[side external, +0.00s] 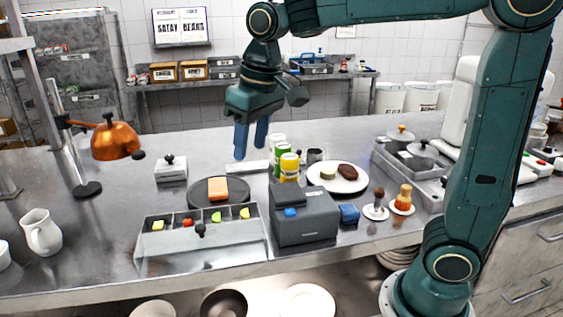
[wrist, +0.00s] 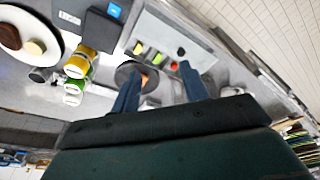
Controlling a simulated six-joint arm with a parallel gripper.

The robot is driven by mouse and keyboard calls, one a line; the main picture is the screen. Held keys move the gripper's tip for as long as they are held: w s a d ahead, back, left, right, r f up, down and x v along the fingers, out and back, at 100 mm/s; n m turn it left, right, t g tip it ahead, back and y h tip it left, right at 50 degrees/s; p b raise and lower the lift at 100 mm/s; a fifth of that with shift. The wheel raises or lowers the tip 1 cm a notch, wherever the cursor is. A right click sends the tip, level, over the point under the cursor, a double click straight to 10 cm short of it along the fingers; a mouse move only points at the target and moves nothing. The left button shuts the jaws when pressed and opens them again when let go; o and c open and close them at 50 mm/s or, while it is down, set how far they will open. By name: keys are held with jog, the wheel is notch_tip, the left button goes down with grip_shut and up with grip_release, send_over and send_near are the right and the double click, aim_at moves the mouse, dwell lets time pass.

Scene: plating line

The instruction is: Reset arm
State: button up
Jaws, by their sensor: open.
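My gripper (side external: 251,140) hangs above the metal counter (side external: 110,188) with its blue fingers pointing down. The fingers are apart and nothing is between them. In the wrist view my gripper (wrist: 160,92) shows the same gap, with a dark round plate partly behind its left finger. My gripper is above and behind the dark plate (side external: 187,194), which bears an orange block (side external: 218,188). It is left of the green and yellow containers (side external: 289,166) and apart from them.
A tray of small coloured pieces (side external: 160,260) and a dark grey box (side external: 305,225) stand in front. A white plate (side external: 355,186) with two food pieces is at right. An orange lamp (side external: 115,143) and a white jug (side external: 41,233) are at left.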

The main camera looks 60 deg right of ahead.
jog(key=s+d+f+t, duration=0.1)
jog(key=s+d+f, duration=0.1)
jog(key=s, duration=0.7)
jog(key=s+d+f+t, duration=0.2)
jog(key=s, duration=0.7)
jog(key=shift+d+f, duration=0.15)
jog(key=shift+d, duration=0.1)
